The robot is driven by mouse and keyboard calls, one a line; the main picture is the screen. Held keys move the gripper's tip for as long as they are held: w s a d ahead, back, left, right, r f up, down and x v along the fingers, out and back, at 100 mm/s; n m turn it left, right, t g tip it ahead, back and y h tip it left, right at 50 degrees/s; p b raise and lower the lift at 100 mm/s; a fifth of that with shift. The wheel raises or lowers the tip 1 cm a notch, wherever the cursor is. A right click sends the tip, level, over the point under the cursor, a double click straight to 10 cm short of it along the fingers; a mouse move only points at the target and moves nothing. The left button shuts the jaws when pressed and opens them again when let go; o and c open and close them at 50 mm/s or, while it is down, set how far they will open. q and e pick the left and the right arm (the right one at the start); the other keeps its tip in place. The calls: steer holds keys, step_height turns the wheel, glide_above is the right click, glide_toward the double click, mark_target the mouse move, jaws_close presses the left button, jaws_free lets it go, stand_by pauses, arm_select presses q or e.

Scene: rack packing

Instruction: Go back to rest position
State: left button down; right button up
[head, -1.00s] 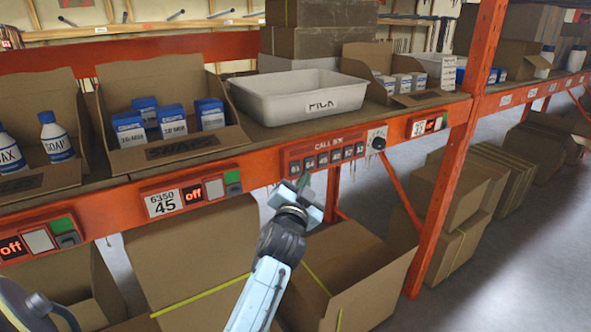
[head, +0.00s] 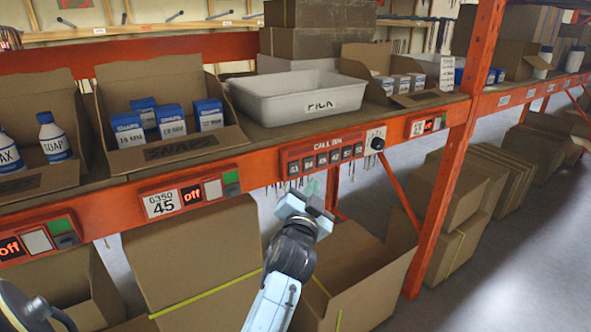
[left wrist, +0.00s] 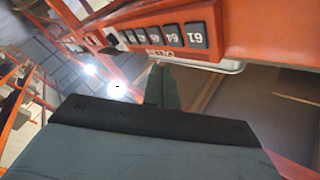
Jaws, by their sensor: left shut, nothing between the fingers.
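My left gripper (head: 311,190) is in the middle of the head view, just below the call bin panel (head: 327,154) on the orange shelf beam. Its fingers are shut with nothing between them, and it appears apart from the panel. In the left wrist view the dark green fingers (left wrist: 163,88) show beyond the gripper body, with the panel's numbered buttons (left wrist: 172,36) above them. My right gripper does not show; only a rounded dark part of my own body is at the lower left of the head view.
A white PICK bin (head: 296,95) and an open carton of blue-and-white boxes (head: 168,152) stand on the shelf. Open cardboard boxes (head: 372,285) stand below, close to my left arm. An orange upright (head: 447,165) is to the right, with clear floor (head: 500,270) beyond.

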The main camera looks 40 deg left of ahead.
arm_select(q)
steer(key=s+d+f+m+g+h+b, duration=0.1)
steer(key=s+d+f+g+h+b, duration=0.2)
steer(key=f, duration=1.3)
steer(key=d+f+g+h+b, duration=0.2)
steer(key=d+f, duration=0.2)
steer(key=f, duration=1.3)
steer(key=s+d+f+g+h+b, duration=0.1)
steer(key=s+d+f+g, duration=0.1)
steer(key=s+f, duration=0.7)
steer(key=s+d+f+g+h+b, duration=0.1)
steer(key=s+f+g+b, duration=0.3)
steer(key=f, duration=0.8)
steer(key=s+f+g, duration=0.2)
steer(key=s+f, duration=0.4)
steer(key=s, duration=0.5)
steer(key=s+a+f+n+g+b, duration=0.1)
steer(key=s+f+g, duration=0.1)
steer(key=s+f, duration=0.5)
steer(key=s+a+f+g+b, duration=0.1)
steer(key=s+f, duration=0.5)
steer(key=s, duration=1.1)
steer(key=shift+f+n+g, duration=0.3)
steer(key=shift+f+g, duration=0.05)
steer(key=shift+g, duration=0.25)
